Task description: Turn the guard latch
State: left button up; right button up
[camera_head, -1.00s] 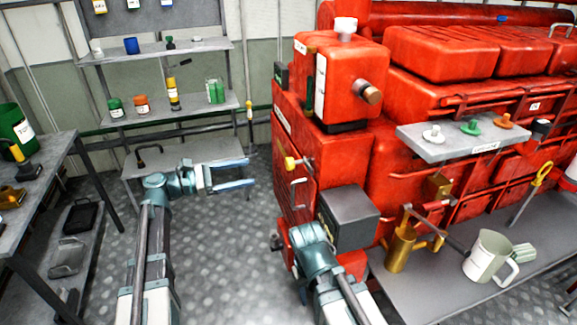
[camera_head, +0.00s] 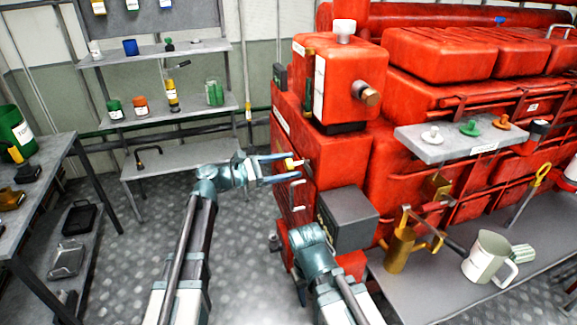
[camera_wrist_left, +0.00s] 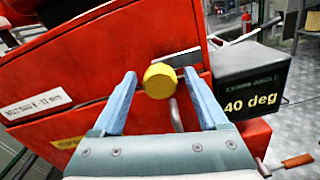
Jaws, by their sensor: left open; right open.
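The guard latch shows as a yellow knob (camera_head: 291,163) with a grey lever on the side panel of the red engine (camera_head: 345,165). In the left wrist view the knob (camera_wrist_left: 160,80) lies between the two blue fingers, close to their tips, with a gap on each side. The lever (camera_wrist_left: 177,58) runs to the upper right behind it. My left gripper (camera_head: 285,168) is open around the knob. My right arm's wrist (camera_head: 312,243) is low in front of the engine; its fingers are hidden.
A dark box (camera_head: 347,218) juts from the engine beside the panel; in the left wrist view it reads "40 deg" (camera_wrist_left: 251,105). A metal handle (camera_head: 297,195) is just below the latch. Shelves (camera_head: 160,110) stand at the back left. The floor between is clear.

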pick_arm(q)
jog(key=shift+d, duration=0.15)
grip_shut()
dwell(0.4)
